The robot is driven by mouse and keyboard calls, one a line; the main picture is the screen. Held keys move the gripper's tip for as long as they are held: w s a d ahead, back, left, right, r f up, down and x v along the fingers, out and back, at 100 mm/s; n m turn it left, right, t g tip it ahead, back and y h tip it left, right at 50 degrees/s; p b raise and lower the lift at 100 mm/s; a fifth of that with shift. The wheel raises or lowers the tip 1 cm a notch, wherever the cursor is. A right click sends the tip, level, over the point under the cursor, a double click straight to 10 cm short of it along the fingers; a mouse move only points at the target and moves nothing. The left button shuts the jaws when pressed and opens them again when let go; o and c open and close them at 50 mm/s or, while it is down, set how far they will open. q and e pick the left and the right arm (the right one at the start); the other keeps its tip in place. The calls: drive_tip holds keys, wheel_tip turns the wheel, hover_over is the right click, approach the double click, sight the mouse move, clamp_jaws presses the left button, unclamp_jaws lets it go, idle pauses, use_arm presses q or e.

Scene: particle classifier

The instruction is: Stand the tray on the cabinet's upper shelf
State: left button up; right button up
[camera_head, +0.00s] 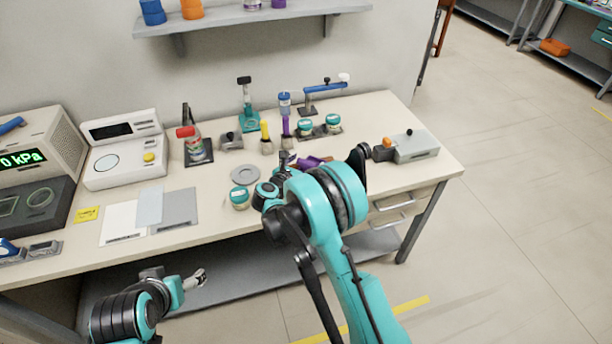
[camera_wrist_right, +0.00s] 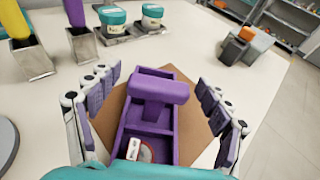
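The purple tray (camera_wrist_right: 178,128) lies on a brown board (camera_wrist_right: 208,140) on the bench. It has a raised purple bar (camera_wrist_right: 160,88) across it and open compartments; a small white and red item (camera_wrist_right: 134,148) lies in the near one. In the head view the tray (camera_head: 308,162) is partly hidden by my right arm. My right gripper (camera_wrist_right: 159,80) is open, with one finger row on each side of the tray and gaps between. My left gripper (camera_head: 196,279) hangs in front of the bench, away from the tray; its opening is unclear. I cannot identify the cabinet for certain.
Teal-lidded jars (camera_head: 319,128) and stands with yellow and purple tools stand behind the tray. A grey device with an orange block (camera_head: 384,150) is to its right. A wall shelf (camera_head: 240,18) hangs above the bench. Open floor lies to the right.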

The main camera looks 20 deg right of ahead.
clamp_jaws()
drive_tip(key=shift+r, duration=0.1)
use_arm(q)
drive_tip(key=shift+r+p, duration=0.75)
drive_tip(key=shift+r, duration=0.05)
use_arm(e)
drive_tip(key=shift+r, duration=1.5)
use_arm(q)
wheel_tip(320, 180, up, 4)
drive_tip(key=p, duration=0.4)
drive_tip(key=shift+f, duration=0.1)
drive_tip(key=shift+c, duration=0.2)
use_arm(e)
drive_tip(key=s+d+r, duration=0.7)
drive_tip(key=s+d, duration=0.1)
drive_tip(key=shift+s+r, duration=0.15)
drive_tip(key=shift+r, duration=0.25)
